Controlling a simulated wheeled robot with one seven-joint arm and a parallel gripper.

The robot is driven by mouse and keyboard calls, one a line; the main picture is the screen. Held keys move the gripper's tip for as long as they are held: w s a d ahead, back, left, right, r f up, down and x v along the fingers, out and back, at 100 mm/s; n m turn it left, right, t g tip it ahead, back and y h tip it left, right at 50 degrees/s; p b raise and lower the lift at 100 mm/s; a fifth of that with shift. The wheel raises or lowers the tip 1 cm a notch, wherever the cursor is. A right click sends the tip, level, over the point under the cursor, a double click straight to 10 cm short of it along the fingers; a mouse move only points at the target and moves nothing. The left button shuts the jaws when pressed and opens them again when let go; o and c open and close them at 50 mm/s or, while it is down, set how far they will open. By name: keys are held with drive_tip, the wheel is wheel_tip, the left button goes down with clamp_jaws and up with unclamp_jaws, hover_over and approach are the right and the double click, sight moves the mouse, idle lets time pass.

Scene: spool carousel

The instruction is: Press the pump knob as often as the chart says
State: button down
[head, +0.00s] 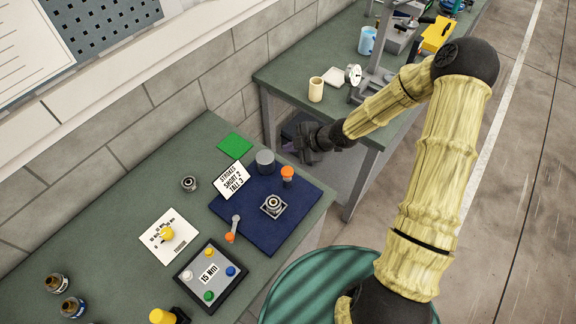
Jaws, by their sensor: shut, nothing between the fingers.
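The chart is a white card (230,181) reading "STROKES SHORT 2 TALL 3", standing on the dark blue mat's left edge. A short upright post with an orange top (288,172) stands near the mat's far right edge; it looks like the pump knob, but I cannot tell for sure. A grey cylinder (265,162) stands to its left. A square metal piece with a round centre (273,206) sits mid-mat. My gripper (305,155) is dark and shut, holding nothing. In the picture it lies just above and right of the orange top, apart from it; its height is unclear.
The blue mat (265,238) lies on a green bench beside a wall. An orange-tipped lever (234,228), a "15 Nm" panel (209,274), a white card with a yellow knob (168,235) and a green square (235,145) surround it. A second bench (290,70) stands behind my gripper.

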sight(288, 171)
drive_tip(key=shift+f, duration=0.1)
wheel_tip(288, 171, down, 9)
drive_tip(key=b, duration=0.7)
drive_tip(key=shift+b, duration=0.4)
idle(1.6)
drive_tip(key=shift+f+b, duration=0.3)
drive_tip(key=shift+b, duration=0.05)
drive_tip(key=shift+s+f+b, duration=0.1)
drive_tip(key=shift+f+b, duration=0.95)
drive_tip(key=shift+f, duration=0.25)
idle(1.5)
idle(0.3)
drive_tip(key=shift+r+p, duration=1.45)
drive_tip(key=shift+r, duration=0.3)
